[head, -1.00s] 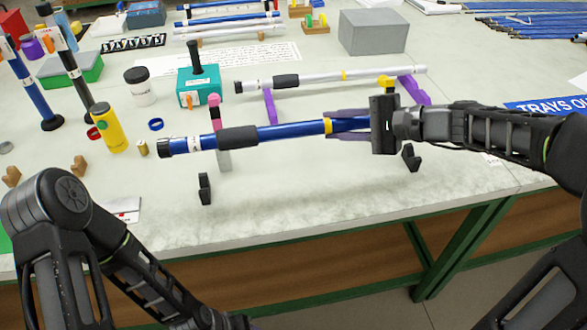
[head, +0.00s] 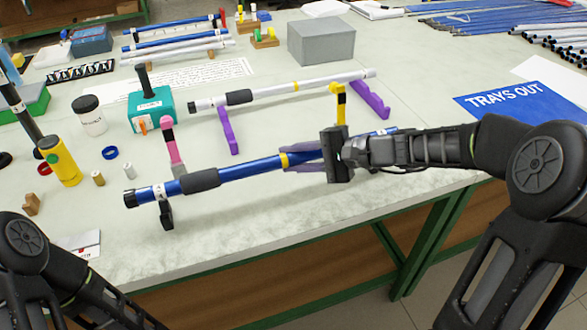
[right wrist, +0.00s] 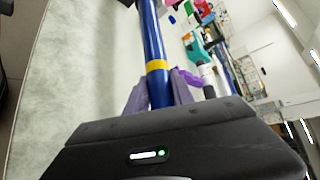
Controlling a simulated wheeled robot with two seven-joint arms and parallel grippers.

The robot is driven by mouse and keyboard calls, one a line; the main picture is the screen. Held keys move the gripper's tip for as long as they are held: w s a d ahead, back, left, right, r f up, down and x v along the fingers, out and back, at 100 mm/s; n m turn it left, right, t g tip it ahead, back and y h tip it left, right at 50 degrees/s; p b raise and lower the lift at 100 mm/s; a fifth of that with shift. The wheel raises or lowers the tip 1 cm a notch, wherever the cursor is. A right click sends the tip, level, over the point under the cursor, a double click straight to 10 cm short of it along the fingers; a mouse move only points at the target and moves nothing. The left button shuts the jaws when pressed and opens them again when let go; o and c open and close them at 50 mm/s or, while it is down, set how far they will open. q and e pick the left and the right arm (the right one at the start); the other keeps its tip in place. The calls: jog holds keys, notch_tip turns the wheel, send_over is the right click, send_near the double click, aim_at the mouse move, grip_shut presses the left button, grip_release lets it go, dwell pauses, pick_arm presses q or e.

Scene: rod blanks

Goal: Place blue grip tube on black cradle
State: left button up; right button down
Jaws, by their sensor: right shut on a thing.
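The blue grip tube (head: 238,170) has a dark grip sleeve, a yellow band and a black left end cap. My right gripper (head: 305,158) is shut around it just right of the yellow band. The tube also shows in the right wrist view (right wrist: 152,38), running away from the purple fingers (right wrist: 157,88). The black cradle's left stand (head: 166,214) is directly under the tube's left end. I cannot tell whether they touch. The cradle's right stand is hidden behind my right gripper and arm. My left gripper is out of view.
A white tube (head: 275,92) rests on purple stands (head: 229,131) behind the blue one. A pink post (head: 170,143) and a yellow post (head: 340,102) stand close behind the blue tube. A yellow bottle (head: 62,162) is at left.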

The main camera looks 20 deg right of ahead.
notch_tip(320, 180, down, 4)
jog(key=shift+r, duration=0.2)
jog(key=shift+f+b, duration=0.45)
jog(key=shift+b, duration=0.3)
jog(key=c, duration=1.1)
grip_release()
jog(key=shift+r, duration=0.1)
jog(key=shift+r+p, duration=0.5)
jog(key=shift+p, duration=0.2)
jog(key=v, duration=1.2)
